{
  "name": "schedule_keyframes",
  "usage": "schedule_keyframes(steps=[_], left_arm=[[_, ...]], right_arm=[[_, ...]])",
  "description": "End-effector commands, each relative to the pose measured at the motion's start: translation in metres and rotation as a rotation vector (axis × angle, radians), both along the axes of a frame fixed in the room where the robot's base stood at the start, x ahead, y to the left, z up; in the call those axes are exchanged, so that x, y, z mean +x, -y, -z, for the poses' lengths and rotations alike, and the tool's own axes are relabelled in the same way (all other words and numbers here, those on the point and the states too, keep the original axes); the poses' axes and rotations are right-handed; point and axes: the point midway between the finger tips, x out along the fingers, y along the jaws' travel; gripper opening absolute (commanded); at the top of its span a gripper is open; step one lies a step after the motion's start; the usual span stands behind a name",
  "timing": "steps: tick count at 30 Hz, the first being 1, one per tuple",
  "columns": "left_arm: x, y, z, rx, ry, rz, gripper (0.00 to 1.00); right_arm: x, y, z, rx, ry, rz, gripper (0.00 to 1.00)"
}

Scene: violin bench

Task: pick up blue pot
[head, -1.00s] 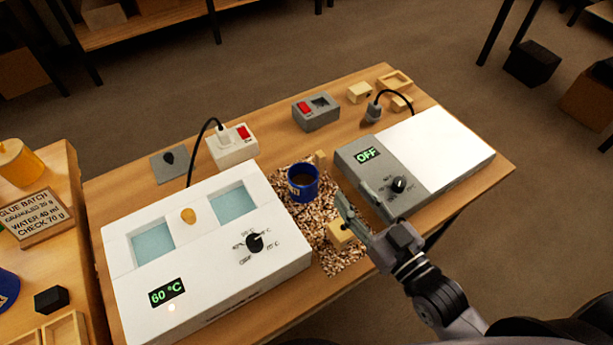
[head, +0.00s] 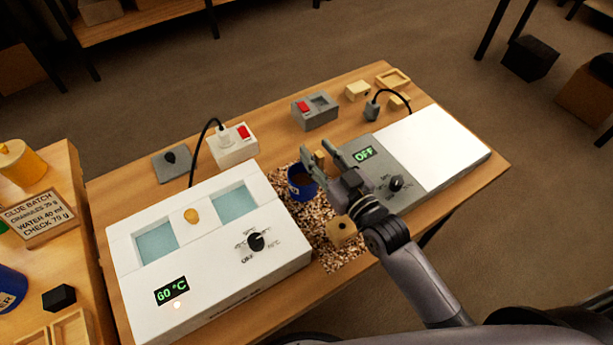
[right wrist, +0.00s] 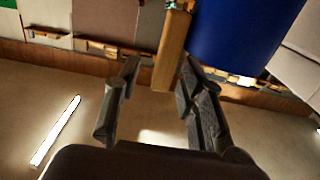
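The blue pot (head: 296,191) stands on the patch of wood chips (head: 318,222) between the white bath unit and the grey-and-white unit. My right gripper (head: 318,154) is open, and its fingers partly hide the pot's right side in the head view. In the right wrist view the blue pot (right wrist: 240,35) is at the top right, beyond the right-hand finger and not between the fingers. That view shows a wooden piece (right wrist: 172,50) in the gap between the open fingers (right wrist: 158,95), with no clear grasp on it. My left gripper is not in view.
The white bath unit (head: 215,275) reads 60 °C; the grey-and-white unit (head: 440,150) reads OFF. A wooden block (head: 341,229) sits on the chips below my right gripper. Switch boxes (head: 316,112) and corded plugs stand behind. Another blue container (head: 8,290) is at the far left.

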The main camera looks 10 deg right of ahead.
Motion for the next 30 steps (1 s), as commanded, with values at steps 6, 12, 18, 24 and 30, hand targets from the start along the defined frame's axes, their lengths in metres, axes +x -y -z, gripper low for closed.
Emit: schedule_keyframes(steps=[6, 12, 18, 24, 30], left_arm=[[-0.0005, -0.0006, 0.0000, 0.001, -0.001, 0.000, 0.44], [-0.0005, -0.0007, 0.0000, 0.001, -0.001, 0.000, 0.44], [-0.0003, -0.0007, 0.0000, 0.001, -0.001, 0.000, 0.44], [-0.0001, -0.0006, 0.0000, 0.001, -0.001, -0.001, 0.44], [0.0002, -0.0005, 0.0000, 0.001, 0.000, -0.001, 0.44]], right_arm=[[0.0014, -0.0008, 0.0007, 0.001, -0.001, 0.000, 0.37], [0.0013, -0.0006, 0.0006, 0.001, -0.001, 0.000, 0.26], [0.0012, -0.0006, 0.0005, 0.001, -0.001, 0.000, 0.12], [0.0012, -0.0006, 0.0005, 0.001, -0.001, 0.000, 0.00], [0.0012, -0.0005, 0.0005, 0.000, -0.001, 0.000, 0.00]])
